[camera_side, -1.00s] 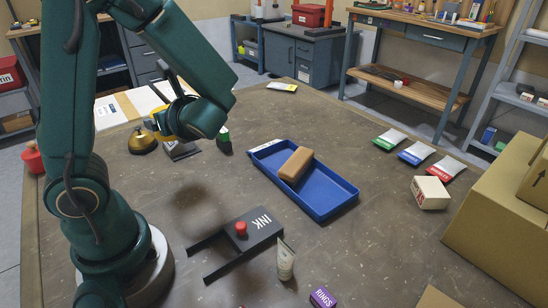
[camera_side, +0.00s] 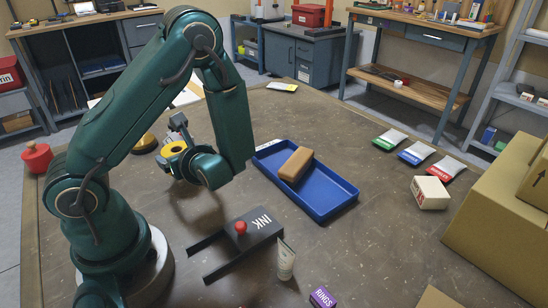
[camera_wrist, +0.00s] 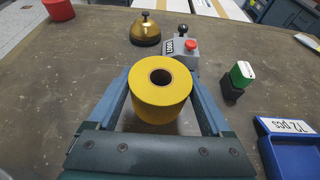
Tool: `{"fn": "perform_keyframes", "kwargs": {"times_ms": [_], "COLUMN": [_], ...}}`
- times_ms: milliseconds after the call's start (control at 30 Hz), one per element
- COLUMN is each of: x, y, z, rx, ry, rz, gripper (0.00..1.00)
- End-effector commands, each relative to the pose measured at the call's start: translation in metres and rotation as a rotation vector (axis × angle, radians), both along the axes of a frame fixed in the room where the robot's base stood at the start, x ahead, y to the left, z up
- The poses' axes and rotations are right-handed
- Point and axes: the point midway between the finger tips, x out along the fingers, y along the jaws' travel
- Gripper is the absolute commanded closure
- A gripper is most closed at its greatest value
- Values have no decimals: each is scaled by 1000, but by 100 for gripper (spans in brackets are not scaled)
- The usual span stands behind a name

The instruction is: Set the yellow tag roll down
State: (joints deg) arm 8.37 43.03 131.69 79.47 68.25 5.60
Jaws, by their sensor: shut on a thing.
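The yellow tag roll (camera_wrist: 160,88) is upright between the two fingers of my gripper (camera_wrist: 162,105) in the wrist view, its round hole facing the camera. My gripper is shut on it. In the side view the yellow tag roll (camera_side: 173,149) shows at the end of my gripper (camera_side: 176,158), partly hidden by the wrist. It appears low over the table, left of the blue tray (camera_side: 333,206). I cannot tell whether its underside touches the table.
The blue tray holds a brown block (camera_side: 296,163). The INK stand (camera_side: 255,235) with a red knob lies in front. A brass bell (camera_wrist: 146,30), a grey device with a red button (camera_wrist: 181,47) and a green-topped stamp (camera_wrist: 240,76) stand beyond the roll.

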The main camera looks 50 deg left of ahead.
Motion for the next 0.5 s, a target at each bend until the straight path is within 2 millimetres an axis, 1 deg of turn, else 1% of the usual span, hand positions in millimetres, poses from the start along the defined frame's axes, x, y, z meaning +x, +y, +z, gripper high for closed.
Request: {"fn": "perform_keyframes", "kwargs": {"times_ms": [167, 400, 500], "x": [-1, 0, 0], "y": [0, 0, 0], "z": [-11, -35, -38], "rx": [1, 1, 1], "ry": [4, 3, 1], "rz": [-2, -1, -1], "gripper": [73, 73, 73]}}
